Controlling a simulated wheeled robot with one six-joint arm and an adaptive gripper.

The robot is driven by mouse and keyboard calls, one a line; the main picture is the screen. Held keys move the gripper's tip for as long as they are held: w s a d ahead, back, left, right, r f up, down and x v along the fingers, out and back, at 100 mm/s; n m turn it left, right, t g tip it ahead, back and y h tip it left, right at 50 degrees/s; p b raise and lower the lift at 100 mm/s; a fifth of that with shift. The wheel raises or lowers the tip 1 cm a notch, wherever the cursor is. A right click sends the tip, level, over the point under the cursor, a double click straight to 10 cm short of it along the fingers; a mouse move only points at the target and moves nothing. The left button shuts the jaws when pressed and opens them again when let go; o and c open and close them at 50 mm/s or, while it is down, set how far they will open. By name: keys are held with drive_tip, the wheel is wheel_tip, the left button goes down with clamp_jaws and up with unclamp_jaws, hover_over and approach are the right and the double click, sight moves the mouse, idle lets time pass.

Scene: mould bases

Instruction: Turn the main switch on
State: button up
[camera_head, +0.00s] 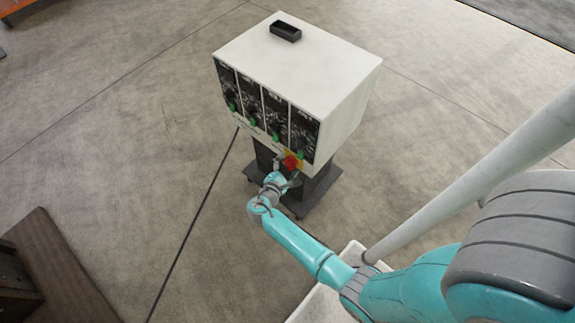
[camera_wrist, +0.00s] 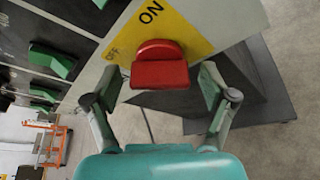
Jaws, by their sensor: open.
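The main switch is a red knob (camera_head: 291,162) on a yellow plate at the lower right of the cabinet's front. In the wrist view the red knob (camera_wrist: 159,66) is just beyond my fingers, in front of the yellow plate (camera_wrist: 180,28), which bears the words "OFF" and "ON". My gripper (camera_wrist: 158,95) is open, with one finger on each side of the knob's lower part in the picture. I cannot tell whether the fingers touch it. In the head view my gripper (camera_head: 286,177) is close to the knob, and its fingertips are partly hard to make out.
The white cabinet (camera_head: 340,85) stands on a dark wheeled base (camera_head: 318,190). Its front has several dark panels with green knobs (camera_wrist: 52,60) close by. A black tray (camera_head: 285,32) lies on top. Open concrete floor surrounds it. A brown mat (camera_head: 60,275) lies at lower left.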

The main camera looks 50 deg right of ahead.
drive_tip(key=c, duration=1.2)
drive_tip(key=shift+o, duration=0.2)
drive_tip(key=shift+m, duration=0.3)
drive_tip(key=m+t+h, duration=0.1)
drive_tip(key=m, duration=0.1)
drive_tip(key=shift+m+t, duration=0.4)
drive_tip(key=m+t+h, duration=0.1)
drive_tip(key=m, duration=0.2)
drive_tip(key=shift+m, duration=0.4)
drive_tip(key=m+h, duration=0.2)
drive_tip(key=m, duration=0.2)
drive_tip(key=shift+m, duration=0.3)
drive_tip(key=m+h, duration=0.1)
drive_tip(key=m, duration=0.3)
drive_tip(key=shift+m+g+h, duration=0.3)
drive_tip(key=shift+m+h, duration=0.1)
